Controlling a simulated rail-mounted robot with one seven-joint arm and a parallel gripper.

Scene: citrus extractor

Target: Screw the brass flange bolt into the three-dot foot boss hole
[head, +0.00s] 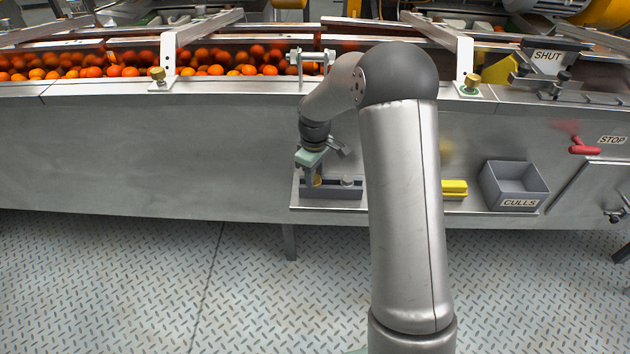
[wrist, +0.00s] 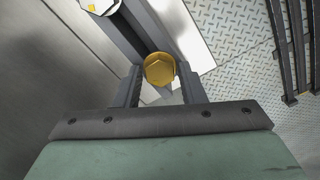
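A brass flange bolt (wrist: 159,68) stands in a grey rack (wrist: 125,32), its hex head up between the fingertips of my gripper (wrist: 160,75) in the wrist view. The fingers lie on either side of the head, very close to it; I cannot tell whether they press on it. In the head view my gripper (head: 311,172) points down at the left end of the rack (head: 345,194), with a bit of the brass bolt (head: 318,180) showing. A pale bracket foot (head: 310,84) stands on the machine ledge above. No dot marks are readable, so I cannot tell which boss has three dots.
A silver bolt (head: 347,181) stands in the rack's right part. A yellow block (head: 454,188) and a grey CULLS bin (head: 514,185) share the shelf. Brass bolts (head: 157,74) (head: 471,80) sit at other bracket feet. A red STOP handle (head: 584,149) is at right.

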